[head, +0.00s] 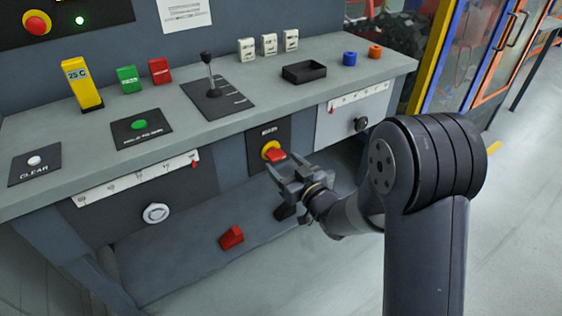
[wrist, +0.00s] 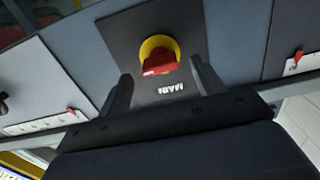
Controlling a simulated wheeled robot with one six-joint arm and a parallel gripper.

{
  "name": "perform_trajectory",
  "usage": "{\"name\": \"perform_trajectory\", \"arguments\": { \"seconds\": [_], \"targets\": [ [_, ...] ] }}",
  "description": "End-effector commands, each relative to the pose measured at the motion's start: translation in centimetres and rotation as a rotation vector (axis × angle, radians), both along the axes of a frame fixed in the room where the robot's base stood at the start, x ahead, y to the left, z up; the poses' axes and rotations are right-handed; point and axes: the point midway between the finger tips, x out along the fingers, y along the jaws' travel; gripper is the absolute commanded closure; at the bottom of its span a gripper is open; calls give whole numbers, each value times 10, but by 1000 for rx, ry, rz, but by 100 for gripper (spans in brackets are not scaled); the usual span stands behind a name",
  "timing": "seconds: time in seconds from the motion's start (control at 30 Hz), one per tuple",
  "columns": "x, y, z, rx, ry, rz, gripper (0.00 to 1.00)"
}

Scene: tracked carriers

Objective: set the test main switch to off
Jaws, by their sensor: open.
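The main switch is a red rotary handle on a yellow round base (head: 272,151), set on a dark panel marked "MAIN" on the bench front. It also shows in the wrist view as the red handle (wrist: 160,62) on its yellow disc, with the label upside down there. My gripper (head: 283,170) is open and empty, in front of the switch and slightly below it in the head view. In the wrist view its two fingers (wrist: 160,78) stand apart, one on each side of the switch, with the handle between and beyond their tips. I cannot tell whether they touch it.
The bench top carries a lever plate (head: 218,98), a black tray (head: 304,72), a yellow "25 C" block (head: 82,84) and green and red blocks. Scale panels with knobs (head: 155,213) flank the switch. A red block (head: 231,237) lies below. Floor at right is clear.

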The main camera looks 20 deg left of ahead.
Motion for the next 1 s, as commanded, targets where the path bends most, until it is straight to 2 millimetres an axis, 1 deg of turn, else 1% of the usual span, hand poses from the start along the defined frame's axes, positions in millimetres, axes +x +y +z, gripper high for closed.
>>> {"name": "perform_trajectory", "arguments": {
  "seconds": [0.1, 0.2, 0.53, 1.0],
  "targets": [
    [9, 10, 0, 1, -1, 1, 36],
    [13, 15, 0, 0, 0, 1, 36],
    [15, 17, 0, 0, 0, 0, 36],
    [15, 17, 0, 0, 0, 0, 75]
  ]
}}
